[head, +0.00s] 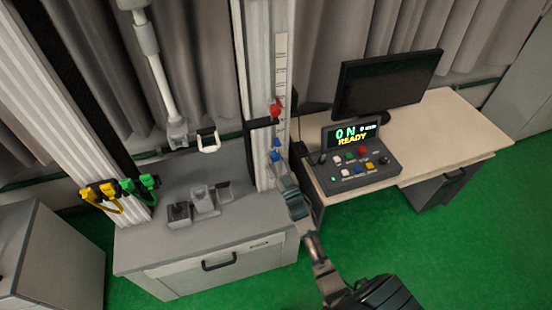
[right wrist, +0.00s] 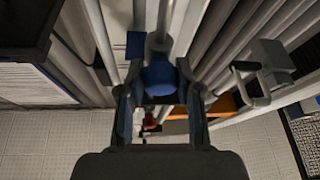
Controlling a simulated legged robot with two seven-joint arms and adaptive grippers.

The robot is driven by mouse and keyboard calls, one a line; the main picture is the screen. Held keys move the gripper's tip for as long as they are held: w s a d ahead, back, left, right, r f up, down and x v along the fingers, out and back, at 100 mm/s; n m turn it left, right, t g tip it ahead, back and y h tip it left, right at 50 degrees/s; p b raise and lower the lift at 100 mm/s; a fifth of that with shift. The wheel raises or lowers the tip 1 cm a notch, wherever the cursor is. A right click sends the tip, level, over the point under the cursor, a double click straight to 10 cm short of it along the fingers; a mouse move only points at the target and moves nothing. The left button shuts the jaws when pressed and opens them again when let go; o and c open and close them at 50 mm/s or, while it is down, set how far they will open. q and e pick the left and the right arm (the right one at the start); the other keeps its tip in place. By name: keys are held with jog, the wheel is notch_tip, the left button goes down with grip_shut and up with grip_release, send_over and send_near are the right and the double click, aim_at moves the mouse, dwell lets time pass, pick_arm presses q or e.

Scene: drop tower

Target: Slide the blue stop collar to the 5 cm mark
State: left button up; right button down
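The blue stop collar (head: 276,156) sits low on the tower's upright, next to a pale scale strip (head: 281,60), in the head view. The scale's marks are too small to read. My right gripper (head: 283,171) reaches up to it from below right. In the right wrist view the blue collar (right wrist: 160,78) lies between the two spread fingers of my right gripper (right wrist: 159,72). I cannot tell whether the fingers touch it. My left gripper is not in view.
A red part (head: 275,107) sits higher on the same upright. A grey cabinet (head: 215,252) stands at the tower's foot. At right, a desk (head: 455,130) holds a monitor (head: 385,83) and a control box (head: 360,166) reading ON and READY. Yellow and green clips (head: 120,190) hang at left.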

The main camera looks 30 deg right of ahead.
aim_at(276, 155)
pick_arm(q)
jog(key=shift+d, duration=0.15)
pick_arm(e)
jog(key=shift+r+p, duration=0.3)
jog(key=shift+p, duration=0.05)
notch_tip(276, 155, up, 3)
jog(key=p, duration=0.2)
jog(key=shift+r+p, duration=0.15)
jog(key=shift+p, duration=0.15)
notch_tip(276, 155, up, 3)
jog(key=shift+f+p, duration=0.15)
jog(key=shift+p, duration=1)
jog(key=shift+r, duration=0.35)
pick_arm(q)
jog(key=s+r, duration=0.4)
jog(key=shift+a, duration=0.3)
pick_arm(e)
jog(key=shift+f, duration=0.1)
jog(key=c, duration=0.8)
grip_release()
jog(key=shift+w+f, duration=0.1)
jog(key=shift+o, duration=0.2)
